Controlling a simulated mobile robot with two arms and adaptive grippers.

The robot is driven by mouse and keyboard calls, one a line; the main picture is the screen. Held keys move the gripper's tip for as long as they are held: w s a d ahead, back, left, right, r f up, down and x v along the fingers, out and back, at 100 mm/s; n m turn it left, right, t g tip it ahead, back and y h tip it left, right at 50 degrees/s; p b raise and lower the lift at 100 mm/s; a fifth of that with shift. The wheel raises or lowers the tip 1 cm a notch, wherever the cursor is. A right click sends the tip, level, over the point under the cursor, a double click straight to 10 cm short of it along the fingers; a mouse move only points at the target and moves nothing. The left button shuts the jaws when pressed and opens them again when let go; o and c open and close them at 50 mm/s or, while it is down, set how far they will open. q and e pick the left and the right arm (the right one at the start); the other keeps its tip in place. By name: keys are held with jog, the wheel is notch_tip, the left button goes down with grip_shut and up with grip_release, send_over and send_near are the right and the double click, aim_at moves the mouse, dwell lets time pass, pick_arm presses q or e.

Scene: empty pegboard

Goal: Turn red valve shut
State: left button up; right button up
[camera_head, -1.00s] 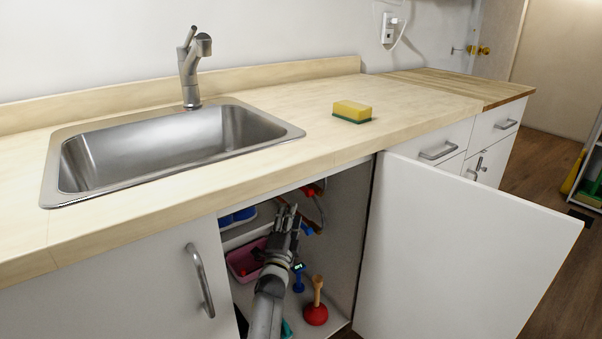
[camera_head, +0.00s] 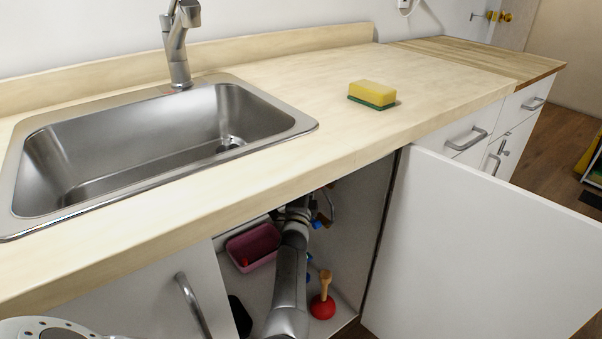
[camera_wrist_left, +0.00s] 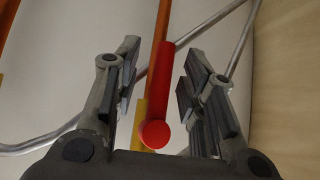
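The red valve handle (camera_wrist_left: 160,90) shows in the left wrist view as a red bar with a round red end, lying along a copper-coloured pipe (camera_wrist_left: 160,25). It is between the two fingers of my left gripper (camera_wrist_left: 163,72), which are apart with a gap on each side of the handle. In the head view my left arm (camera_head: 290,275) reaches into the open cabinet under the sink. Its fingertips and the red valve are hidden there behind the counter edge. My right gripper is not in view.
The cabinet holds a pink bin (camera_head: 253,248), a red plunger (camera_head: 323,307) and blue parts near the pipes (camera_head: 321,221). The open white door (camera_head: 470,240) stands at the right. Above are the counter edge (camera_head: 200,228), a sink (camera_head: 150,150) and a sponge (camera_head: 373,93).

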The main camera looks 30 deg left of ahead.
pick_arm(q)
jog(key=shift+w+a, duration=0.1)
jog(key=shift+w, duration=0.2)
jog(key=shift+s+r, duration=0.1)
jog(key=shift+r, duration=0.15)
jog(key=shift+c, duration=0.2)
jog(key=shift+f, duration=0.1)
grip_shut()
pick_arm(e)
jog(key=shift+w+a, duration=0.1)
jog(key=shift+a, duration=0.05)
pick_arm(q)
jog(key=shift+f+n+g+p, duration=0.25)
jog(key=shift+n+g+p, duration=0.25)
jog(key=shift+p, duration=0.6)
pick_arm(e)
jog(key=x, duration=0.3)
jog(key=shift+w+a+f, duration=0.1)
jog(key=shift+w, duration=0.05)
